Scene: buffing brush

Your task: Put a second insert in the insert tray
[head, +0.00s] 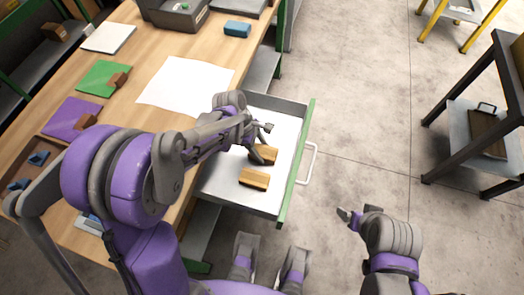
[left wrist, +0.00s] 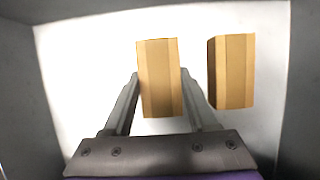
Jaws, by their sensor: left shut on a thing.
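Two tan wooden blocks lie in an open drawer (head: 225,190); I cannot tell whether they are the inserts. My left gripper (head: 263,142) reaches down into the drawer, shut on the farther block (head: 269,154). In the left wrist view that block (left wrist: 160,78) sits between the two fingers. The other block (head: 254,179) lies apart from it, and to its right in the left wrist view (left wrist: 232,70). A brown tray with blue pieces (head: 15,205) stands at the bench's left end. My right gripper (head: 350,216) is empty over the floor; its opening is unclear.
The wooden bench (head: 150,60) holds a white sheet (head: 185,85), a green mat (head: 100,77) and a purple mat (head: 68,117) with brown blocks, a blue block (head: 237,28) and a dark bin (head: 180,14). A dark shelf rack (head: 470,110) stands right. The floor between is clear.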

